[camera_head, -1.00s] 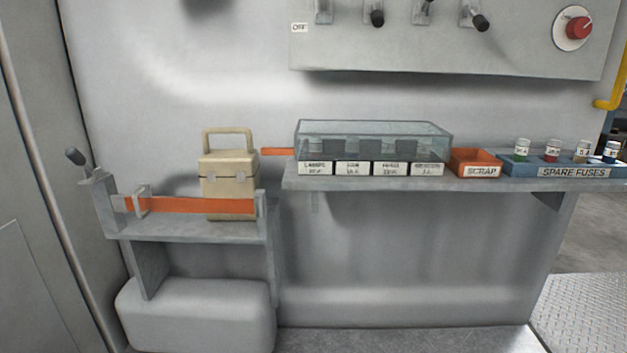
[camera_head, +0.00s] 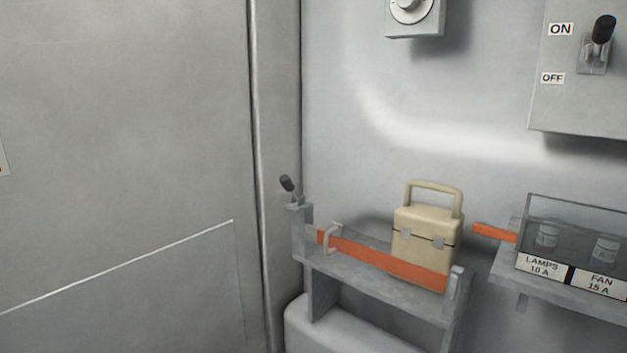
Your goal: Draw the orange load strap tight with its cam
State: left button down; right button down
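The orange load strap (camera_head: 375,256) runs along the front of a small grey shelf (camera_head: 385,289), from a bracket at the left end to one at the right end. It passes through a pale loop (camera_head: 331,239) near its left end. It crosses in front of a beige case (camera_head: 426,230) with a raised handle, which stands upright on the shelf. A short lever with a black knob (camera_head: 287,183) tops the left bracket and leans to the left; it may be the cam's handle. I cannot tell how taut the strap is. Neither gripper shows.
A piece of orange (camera_head: 494,233) shows right of the case. A clear-covered fuse box (camera_head: 575,235) sits on a ledge at the right. A switch panel (camera_head: 580,95) and a dial box (camera_head: 414,14) are on the wall above. A grey door panel (camera_head: 120,130) fills the left.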

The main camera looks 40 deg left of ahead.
aim_at(285, 182)
jog(key=i+u, duration=0.15)
jog(key=u, duration=0.25)
jog(key=i+u, duration=0.1)
jog(key=u, duration=0.35)
jog(key=i+l+u, duration=0.1)
jog(key=u, duration=0.3)
